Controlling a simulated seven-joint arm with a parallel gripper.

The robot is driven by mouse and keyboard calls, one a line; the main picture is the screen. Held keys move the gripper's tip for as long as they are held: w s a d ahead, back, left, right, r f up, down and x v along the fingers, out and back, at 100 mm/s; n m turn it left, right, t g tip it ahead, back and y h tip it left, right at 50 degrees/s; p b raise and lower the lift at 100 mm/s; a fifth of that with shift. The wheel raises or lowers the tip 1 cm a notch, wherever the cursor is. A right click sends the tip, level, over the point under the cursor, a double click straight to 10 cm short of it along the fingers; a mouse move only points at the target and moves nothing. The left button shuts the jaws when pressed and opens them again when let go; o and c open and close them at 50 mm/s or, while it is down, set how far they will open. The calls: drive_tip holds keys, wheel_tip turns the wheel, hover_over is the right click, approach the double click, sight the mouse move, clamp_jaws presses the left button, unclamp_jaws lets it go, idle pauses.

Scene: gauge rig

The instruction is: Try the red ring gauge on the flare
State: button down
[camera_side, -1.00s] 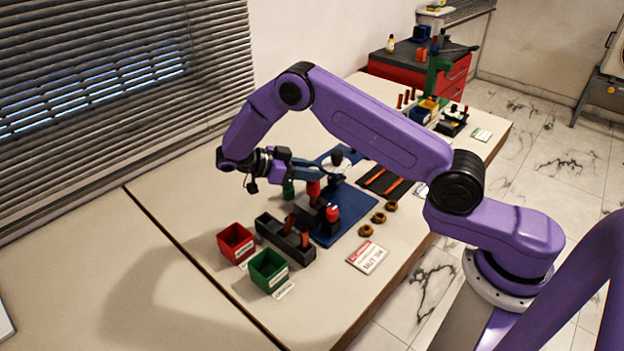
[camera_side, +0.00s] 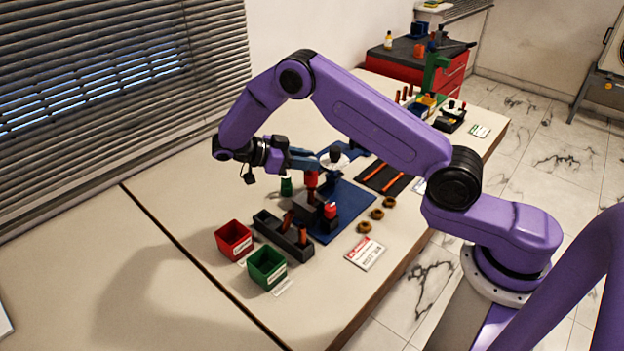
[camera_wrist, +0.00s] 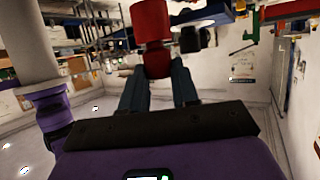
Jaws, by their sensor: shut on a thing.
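The red ring gauge (camera_side: 311,180) is a red cylinder-like piece in my gripper (camera_side: 310,166), just above a dark block (camera_side: 308,205) on the blue mat (camera_side: 345,215). In the wrist view the red gauge (camera_wrist: 153,25) sits between the two fingers of my gripper (camera_wrist: 157,72), which are shut on it. I cannot make out the flare clearly; it may be at the dark block, where the gauge and arm crowd the view. A gap between gauge and block is too small to tell.
A green gauge (camera_side: 286,187) stands behind left. A red-topped piece (camera_side: 330,210) is close right of the block. A black tray (camera_side: 270,228) holds brown pieces. Red bin (camera_side: 233,238) and green bin (camera_side: 267,268) stand in front. Brass nuts (camera_side: 376,214) lie to the right.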

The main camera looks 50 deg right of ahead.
drive_tip(key=shift+r, duration=1.9)
